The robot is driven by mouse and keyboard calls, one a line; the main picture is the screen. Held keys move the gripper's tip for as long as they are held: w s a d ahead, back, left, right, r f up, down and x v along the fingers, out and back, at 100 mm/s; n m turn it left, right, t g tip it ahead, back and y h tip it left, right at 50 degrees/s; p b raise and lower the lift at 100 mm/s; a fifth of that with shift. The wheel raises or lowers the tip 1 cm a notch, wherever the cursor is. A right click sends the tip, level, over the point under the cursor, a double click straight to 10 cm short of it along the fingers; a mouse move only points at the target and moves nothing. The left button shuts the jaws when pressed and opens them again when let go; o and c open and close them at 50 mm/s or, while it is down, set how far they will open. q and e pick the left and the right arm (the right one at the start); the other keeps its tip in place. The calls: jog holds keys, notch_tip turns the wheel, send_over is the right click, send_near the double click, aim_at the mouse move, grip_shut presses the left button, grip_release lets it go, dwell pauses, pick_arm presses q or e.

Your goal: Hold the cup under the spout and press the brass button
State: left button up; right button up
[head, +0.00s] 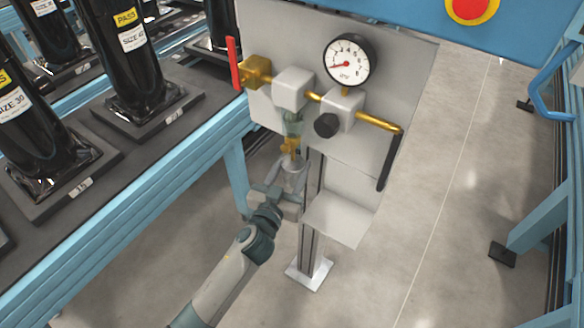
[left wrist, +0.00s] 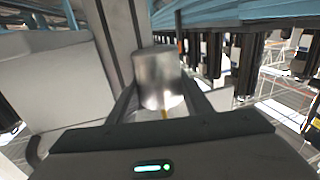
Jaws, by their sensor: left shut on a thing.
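The cup (head: 295,164) is grey and shiny and sits right below the brass drain fitting (head: 290,146) under the small filter bowl (head: 293,125). My left gripper (head: 287,186) is shut on the cup. In the left wrist view, the metallic cup (left wrist: 160,78) stands between the two fingers. Whether the cup's rim touches the fitting cannot be told. The spout and the brass button are too small to tell apart on the fitting. My right gripper does not show.
A grey panel (head: 410,65) carries a pressure gauge (head: 349,60), a brass valve with a red lever (head: 234,64) and a black knob (head: 327,125). A grey shelf (head: 340,210) juts out right of the cup. A rack with black cylinders (head: 128,60) stands left.

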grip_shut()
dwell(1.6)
